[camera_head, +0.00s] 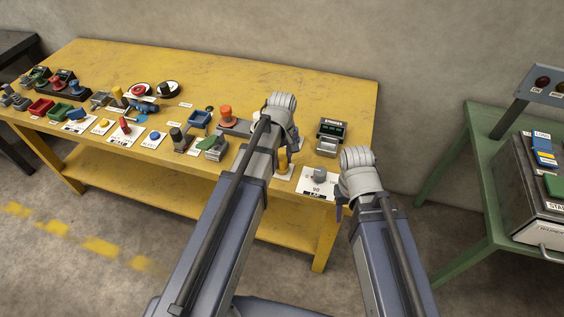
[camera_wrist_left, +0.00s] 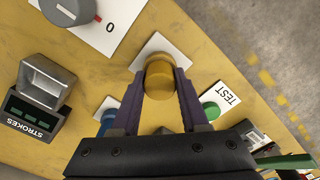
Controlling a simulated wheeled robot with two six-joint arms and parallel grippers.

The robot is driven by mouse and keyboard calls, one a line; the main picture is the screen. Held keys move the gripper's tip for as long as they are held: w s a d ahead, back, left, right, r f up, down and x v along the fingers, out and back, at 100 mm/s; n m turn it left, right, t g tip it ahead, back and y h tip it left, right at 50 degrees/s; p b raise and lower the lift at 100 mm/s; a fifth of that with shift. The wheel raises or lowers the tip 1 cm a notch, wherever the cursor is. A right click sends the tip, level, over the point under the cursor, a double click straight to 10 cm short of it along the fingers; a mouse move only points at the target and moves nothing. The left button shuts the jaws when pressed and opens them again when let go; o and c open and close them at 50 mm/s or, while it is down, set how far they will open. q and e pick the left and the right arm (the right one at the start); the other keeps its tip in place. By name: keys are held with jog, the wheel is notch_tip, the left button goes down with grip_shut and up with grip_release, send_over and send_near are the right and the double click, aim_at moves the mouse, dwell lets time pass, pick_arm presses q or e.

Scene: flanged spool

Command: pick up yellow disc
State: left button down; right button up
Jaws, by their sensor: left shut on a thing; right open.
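The yellow disc (camera_wrist_left: 160,80) is between the two purple fingertips of my left gripper (camera_wrist_left: 159,76) in the left wrist view, and the gripper is shut on it. More yellow shows just behind it, over a white card; I cannot tell whether the disc is clear of it. In the head view a yellow upright piece (camera_head: 283,161) shows beside my left wrist, whose fingers are mostly hidden. My right gripper (camera_head: 340,207) is open at the table's front right edge, partly hidden by its own wrist.
A grey knob (camera_head: 320,175) on a white card and a STROKES counter (camera_head: 331,133) stand to the right. A green button (camera_wrist_left: 211,109) by a TEST card and a blue part (camera_wrist_left: 106,113) flank my left fingers. Several parts crowd the yellow table (camera_head: 250,78); its back is clear.

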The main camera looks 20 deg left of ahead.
aim_at(282, 158)
pick_arm(q)
jog(key=shift+r, duration=0.15)
notch_tip(282, 158, up, 10)
jog(key=p, duration=1)
dwell(0.6)
